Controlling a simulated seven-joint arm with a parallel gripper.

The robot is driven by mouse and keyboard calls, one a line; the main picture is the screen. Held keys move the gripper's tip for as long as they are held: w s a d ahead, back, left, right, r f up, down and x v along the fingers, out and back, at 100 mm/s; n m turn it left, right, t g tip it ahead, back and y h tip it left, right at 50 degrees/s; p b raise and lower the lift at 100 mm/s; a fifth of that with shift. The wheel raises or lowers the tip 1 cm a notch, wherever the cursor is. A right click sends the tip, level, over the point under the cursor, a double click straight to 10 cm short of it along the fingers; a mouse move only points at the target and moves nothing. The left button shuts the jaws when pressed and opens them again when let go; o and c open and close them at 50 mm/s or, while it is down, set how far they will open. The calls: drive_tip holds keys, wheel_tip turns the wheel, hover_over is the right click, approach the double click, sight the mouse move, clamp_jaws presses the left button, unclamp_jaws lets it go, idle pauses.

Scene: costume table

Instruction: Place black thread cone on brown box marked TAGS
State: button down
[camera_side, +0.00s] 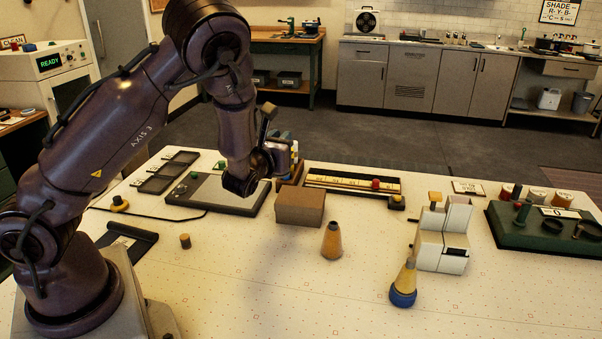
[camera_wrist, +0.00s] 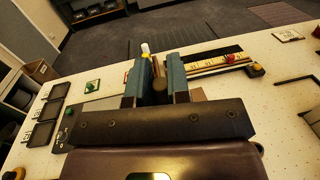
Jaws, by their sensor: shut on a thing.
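My gripper (camera_wrist: 161,82) has teal fingers and is shut on a narrow dark-brown thing (camera_wrist: 160,84), mostly hidden between them. I take it to be the black thread cone, but its shape and colour are unclear. In the side view my gripper (camera_side: 285,143) is above the table, behind the brown box. The brown box (camera_side: 300,208) stands at the table's middle, its top bare. No TAGS marking is legible on it. No separate black cone shows on the table.
An orange-brown cone (camera_side: 332,241) stands in front of the box. A blue-and-yellow cone (camera_side: 404,284) and a white machine (camera_side: 444,235) stand to the right. A long tray (camera_side: 352,184) lies behind, a grey plate (camera_side: 215,193) to the left.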

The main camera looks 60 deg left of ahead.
drive_tip(key=shift+w+a+f, duration=0.5)
drive_tip(key=shift+w+f, duration=0.7)
drive_tip(key=shift+f, duration=0.5)
drive_tip(key=shift+w+a+f, duration=0.45)
drive_tip(key=shift+w+f, duration=0.7)
drive_tip(key=shift+f, duration=0.6)
drive_tip(key=shift+w+a+f, duration=0.5)
drive_tip(key=shift+w+f, duration=0.7)
drive_tip(key=shift+f, duration=0.5)
drive_tip(key=c, duration=1.1)
unclamp_jaws()
drive_tip(key=shift+f, duration=0.15)
